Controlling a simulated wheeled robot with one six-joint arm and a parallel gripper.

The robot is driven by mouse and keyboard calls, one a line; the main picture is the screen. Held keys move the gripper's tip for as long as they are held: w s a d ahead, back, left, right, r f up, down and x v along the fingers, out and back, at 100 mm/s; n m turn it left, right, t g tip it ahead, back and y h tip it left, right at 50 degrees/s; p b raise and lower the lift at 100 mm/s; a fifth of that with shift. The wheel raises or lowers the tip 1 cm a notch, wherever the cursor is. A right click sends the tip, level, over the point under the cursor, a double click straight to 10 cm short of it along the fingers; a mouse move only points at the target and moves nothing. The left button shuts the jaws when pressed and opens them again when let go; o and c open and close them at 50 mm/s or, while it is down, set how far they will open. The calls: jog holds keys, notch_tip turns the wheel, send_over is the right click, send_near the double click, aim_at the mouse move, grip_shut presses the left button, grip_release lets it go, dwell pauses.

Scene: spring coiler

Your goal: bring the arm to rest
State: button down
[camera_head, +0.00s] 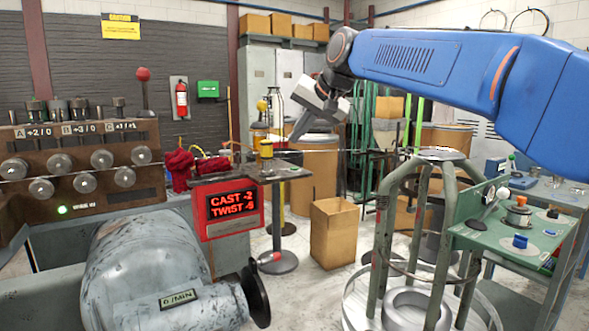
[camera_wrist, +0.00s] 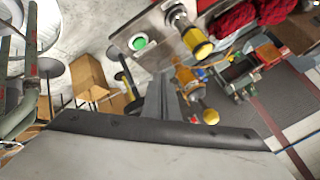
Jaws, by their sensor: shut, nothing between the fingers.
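My blue arm (camera_head: 440,72) reaches in from the right edge of the head view and is raised above the floor, bent down at the wrist. My gripper (camera_head: 295,137) hangs from its pale wrist housing, tilted down and to the left. Its fingers are together with nothing between them. It is close in the picture to a small stand with a yellow-topped item (camera_head: 266,148); whether they are apart in depth is hard to tell. In the wrist view, my gripper's dark fingers (camera_wrist: 157,84) show closed at the middle.
The coiler (camera_head: 75,170) with dials and a red CAST/TWIST display (camera_head: 234,204) stands left, red gloves (camera_head: 180,165) beside it. A cardboard box (camera_head: 334,235) is on the floor. A metal-tube stand (camera_head: 375,250) and green cart (camera_head: 500,238) are at right.

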jog(key=s+d+f+h, duration=0.2)
jog(key=s+d+f, duration=0.6)
jog(key=d, duration=0.2)
jog(key=s+d+f+h, duration=0.1)
jog(key=s+d+f, duration=0.6)
jog(key=s+d, duration=0.25)
jog(key=s+d+f+h, duration=0.1)
jog(key=s+d+f, duration=0.3)
jog(key=s+f, duration=0.3)
jog(key=s+d+f+g+h, duration=0.1)
jog(key=s+d+f, duration=0.3)
jog(key=s+f, duration=0.3)
jog(key=s+d+f+n+g+h, duration=0.1)
jog(key=s+d+f, duration=0.3)
jog(key=s+f, duration=0.3)
notch_tip(320, 180, down, 2)
jog(key=shift+f, duration=0.1)
jog(key=shift+s+d, duration=0.1)
